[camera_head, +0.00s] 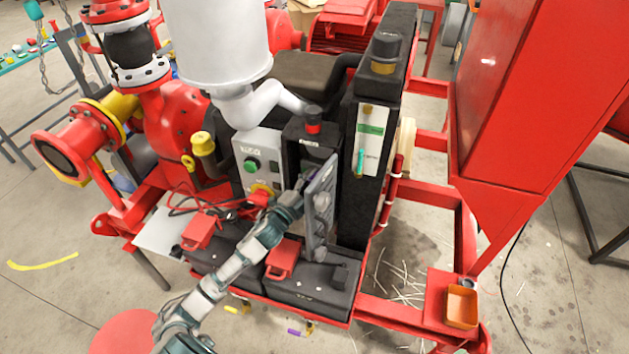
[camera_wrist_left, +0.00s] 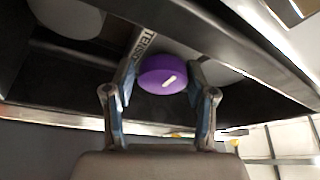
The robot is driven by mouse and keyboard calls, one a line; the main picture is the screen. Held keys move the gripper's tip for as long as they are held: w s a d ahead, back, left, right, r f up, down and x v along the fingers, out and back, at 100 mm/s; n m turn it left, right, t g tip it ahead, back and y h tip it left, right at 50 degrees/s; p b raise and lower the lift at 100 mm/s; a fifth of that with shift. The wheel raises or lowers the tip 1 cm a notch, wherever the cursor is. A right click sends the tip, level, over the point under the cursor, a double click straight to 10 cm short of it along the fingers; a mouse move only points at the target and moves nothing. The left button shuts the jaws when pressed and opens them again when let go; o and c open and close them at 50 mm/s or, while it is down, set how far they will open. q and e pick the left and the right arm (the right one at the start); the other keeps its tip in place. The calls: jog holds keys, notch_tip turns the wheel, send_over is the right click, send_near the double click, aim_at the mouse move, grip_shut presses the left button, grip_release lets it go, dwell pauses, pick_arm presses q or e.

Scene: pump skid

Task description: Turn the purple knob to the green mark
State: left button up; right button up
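The purple knob (camera_wrist_left: 163,76) shows in the left wrist view, with a short white pointer line slanting up to the right. My left gripper (camera_wrist_left: 162,88) has one finger on each side of the knob, very close to its edges. I cannot tell whether the fingers press on it. In the head view my left gripper (camera_head: 296,192) reaches behind the open grey door (camera_head: 320,208) of the black cabinet. Only a sliver of purple shows there. I see no green mark beside the knob in either view. My right gripper is not in view.
A grey control box (camera_head: 258,160) with a green button stands left of the cabinet. Two black boxes with red covers (camera_head: 283,258) lie below my arm. A large red panel (camera_head: 520,90) stands at the right.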

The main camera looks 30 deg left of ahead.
pick_arm(q)
jog(key=shift+o, duration=1)
jog(key=shift+f, duration=0.15)
jog(key=shift+a, duration=0.1)
